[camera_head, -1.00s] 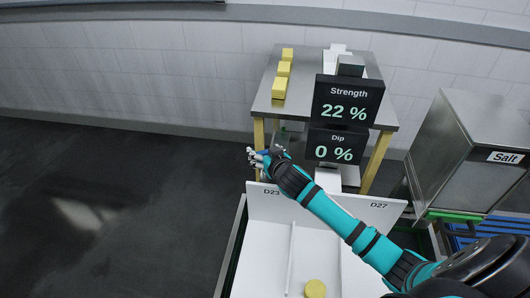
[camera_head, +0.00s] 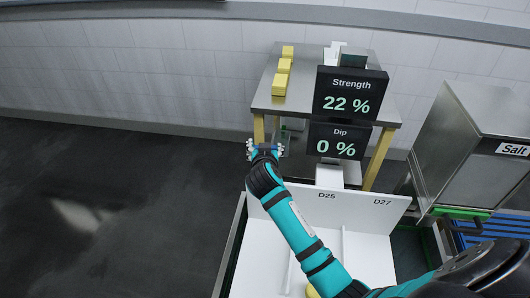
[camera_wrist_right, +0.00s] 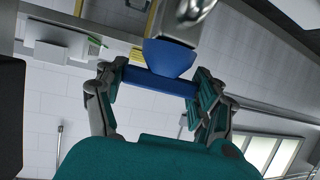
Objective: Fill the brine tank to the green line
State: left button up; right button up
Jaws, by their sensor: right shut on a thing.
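My right gripper (camera_head: 264,148) reaches in beside the metal table, left of the display stand. In the right wrist view its fingers close on a blue handle (camera_wrist_right: 160,82), one finger at each end of the bar. In the head view the handle is hidden or too small to tell. The Strength display (camera_head: 350,95) reads 22 % and the Dip display (camera_head: 337,143) reads 0 %. I cannot make out the brine tank's green line or a liquid level. My left gripper is not in view.
A metal table (camera_head: 300,103) carries several yellow blocks (camera_head: 284,70). A white compartmented tray (camera_head: 350,208), marked D25 and D27, stands in front. A steel Salt bin (camera_head: 465,130) is at the right. The dark floor at left is clear.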

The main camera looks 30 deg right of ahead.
jog(key=shift+f+m+g+h+b, duration=0.1)
jog(key=shift+m+g+h+b, duration=0.3)
jog(key=shift+m+h+b, duration=0.3)
jog(key=shift+m+h, duration=0.3)
jog(key=o, duration=1.2)
jog(key=shift+c, duration=0.2)
jog(key=shift+r, duration=0.25)
notch_tip(320, 180, up, 10)
jog(key=shift+f, duration=0.1)
jog(key=shift+f, duration=0.1)
